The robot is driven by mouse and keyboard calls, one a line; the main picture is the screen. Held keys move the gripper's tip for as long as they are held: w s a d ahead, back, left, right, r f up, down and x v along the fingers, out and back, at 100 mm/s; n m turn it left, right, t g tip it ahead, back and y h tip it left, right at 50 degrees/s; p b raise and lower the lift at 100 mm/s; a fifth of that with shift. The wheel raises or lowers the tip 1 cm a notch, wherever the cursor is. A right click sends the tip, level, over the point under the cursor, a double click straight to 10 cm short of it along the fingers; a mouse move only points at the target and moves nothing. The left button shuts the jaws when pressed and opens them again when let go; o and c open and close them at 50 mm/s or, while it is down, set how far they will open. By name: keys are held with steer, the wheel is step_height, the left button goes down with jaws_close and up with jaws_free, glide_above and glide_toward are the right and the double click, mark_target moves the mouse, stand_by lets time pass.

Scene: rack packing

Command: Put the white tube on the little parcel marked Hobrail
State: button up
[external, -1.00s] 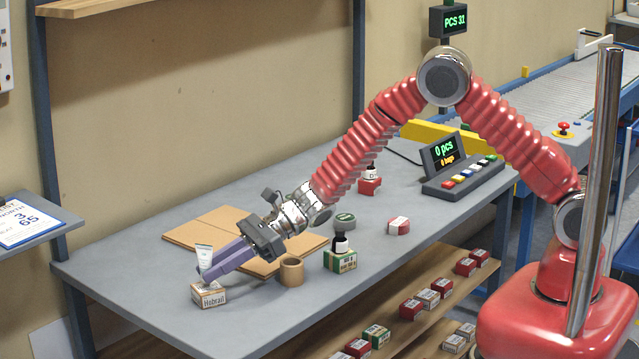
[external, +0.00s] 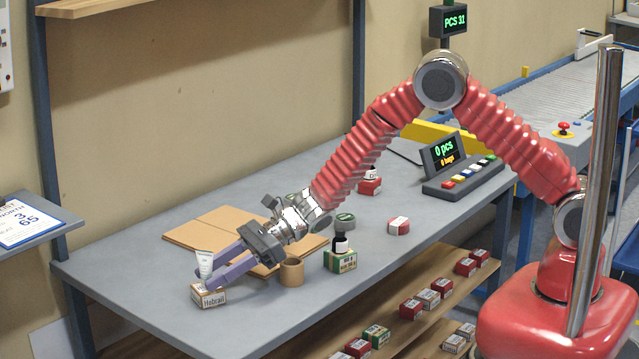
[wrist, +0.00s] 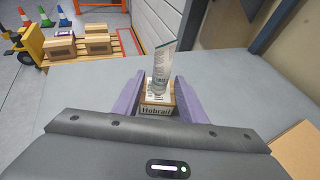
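The white tube (external: 205,263) stands on top of the little parcel marked Hobrail (external: 210,297) at the near left of the table. In the wrist view the tube (wrist: 161,72) is above the parcel's lettered face (wrist: 156,111) and leans slightly. My gripper (external: 208,272) is open around the tube. Its two purple fingers (wrist: 163,88) are spread to either side, with a gap beside the tube. The tube's foot is partly hidden by the near finger in the external view.
A brown tape roll (external: 291,272) stands close to my gripper's right. A green parcel with a dark bottle on it (external: 341,259) is further right. Flat cardboard (external: 205,233) lies behind. The table's front left is clear.

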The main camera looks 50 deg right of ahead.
steer(key=shift+r, duration=0.15)
steer(key=v, duration=1.2)
steer(key=shift+s, duration=0.1)
stand_by(0.5)
steer(key=s+d+r+n+g+h, duration=0.1)
steer(key=s+d+r+n, duration=0.45)
steer(key=s, duration=0.25)
steer(key=s+d+r+n+g+h, duration=0.2)
steer(key=s+d+r+n, duration=0.2)
steer(key=s+r+n, duration=0.3)
steer(key=s+d+r+n+t+h, duration=0.1)
steer(key=s+d+r+n+h, duration=0.1)
steer(key=s+d+n+h, duration=0.2)
steer(key=s+d+r+n+t+h, duration=0.2)
steer(key=s+d+n+h, duration=0.3)
steer(key=s+d, duration=0.6)
steer(key=d+n, duration=0.1)
steer(key=d, duration=0.7)
steer(key=shift+d+r, duration=0.35)
